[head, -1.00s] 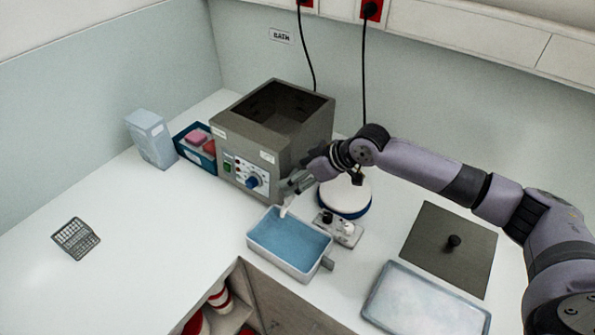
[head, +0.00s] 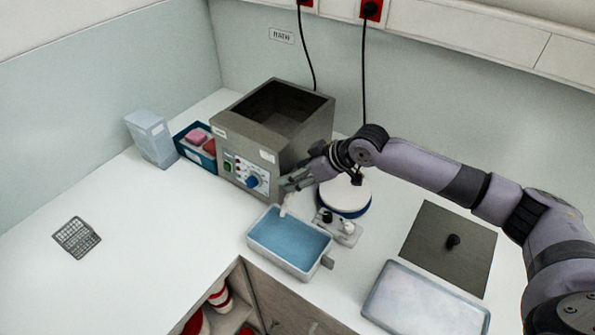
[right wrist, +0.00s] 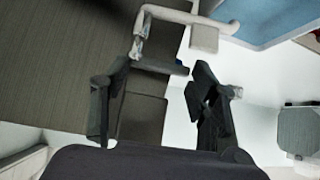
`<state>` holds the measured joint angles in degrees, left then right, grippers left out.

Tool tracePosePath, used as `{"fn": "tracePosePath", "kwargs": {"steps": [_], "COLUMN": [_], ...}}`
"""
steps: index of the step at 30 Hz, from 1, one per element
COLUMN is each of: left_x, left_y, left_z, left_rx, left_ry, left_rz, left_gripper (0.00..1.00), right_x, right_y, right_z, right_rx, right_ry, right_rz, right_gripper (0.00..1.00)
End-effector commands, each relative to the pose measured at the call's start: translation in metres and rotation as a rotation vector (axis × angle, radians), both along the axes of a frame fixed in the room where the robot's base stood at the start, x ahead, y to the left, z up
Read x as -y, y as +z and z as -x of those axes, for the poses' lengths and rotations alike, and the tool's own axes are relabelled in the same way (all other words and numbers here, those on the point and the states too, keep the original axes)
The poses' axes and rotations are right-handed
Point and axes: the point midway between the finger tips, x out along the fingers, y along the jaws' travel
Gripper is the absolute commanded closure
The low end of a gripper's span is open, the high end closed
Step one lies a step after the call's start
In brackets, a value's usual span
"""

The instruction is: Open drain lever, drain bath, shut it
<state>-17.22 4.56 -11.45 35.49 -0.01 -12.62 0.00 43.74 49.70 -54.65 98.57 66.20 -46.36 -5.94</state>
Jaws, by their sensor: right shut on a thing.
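The grey metal bath (head: 307,143) stands at the back, with a control panel on its front; its open top looks dark inside. My right gripper (head: 292,184) is at the lower right side of the bath, shut on the drain lever, which it mostly hides in the head view. In the right wrist view, the drain lever's blue-grey handle (right wrist: 168,68) lies between the fingertips of my right gripper (right wrist: 160,80). A white drain spout (right wrist: 204,36) bends out beside it. Below the spout stands a pale tray (head: 308,274) of blue liquid. My left gripper is not in view.
A round white-topped device (head: 352,190) and a small plate with knobs (head: 346,232) stand close to the gripper. A dark lid (head: 440,270) and a shallow frosted tray (head: 420,310) lie to the right. A wire rack (head: 76,238) lies on the clear left counter.

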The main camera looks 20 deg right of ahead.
Motion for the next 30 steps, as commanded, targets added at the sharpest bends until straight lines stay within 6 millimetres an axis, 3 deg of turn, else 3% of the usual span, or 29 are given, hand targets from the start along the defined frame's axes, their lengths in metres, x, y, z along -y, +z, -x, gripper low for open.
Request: {"fn": "tracePosePath", "kwargs": {"steps": [7, 19, 20, 30], "left_x": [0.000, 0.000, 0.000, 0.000], "left_y": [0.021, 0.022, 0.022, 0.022], "left_z": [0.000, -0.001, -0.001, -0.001], "left_rx": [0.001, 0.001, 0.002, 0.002], "left_ry": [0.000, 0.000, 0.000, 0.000], "left_rz": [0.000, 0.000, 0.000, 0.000], "left_gripper": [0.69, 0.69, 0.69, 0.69], "right_x": [-0.003, -0.003, -0.003, -0.003], "right_y": [0.002, 0.000, 0.000, 0.000], "right_z": [0.000, -0.001, -0.001, -0.001], "right_rx": [-0.003, 0.000, 0.000, 0.001], "right_ry": [-0.092, -0.118, -0.118, -0.117], "right_rz": [0.003, -0.001, -0.001, 0.001], "right_gripper": [0.73, 0.73, 0.44, 0.25]}}
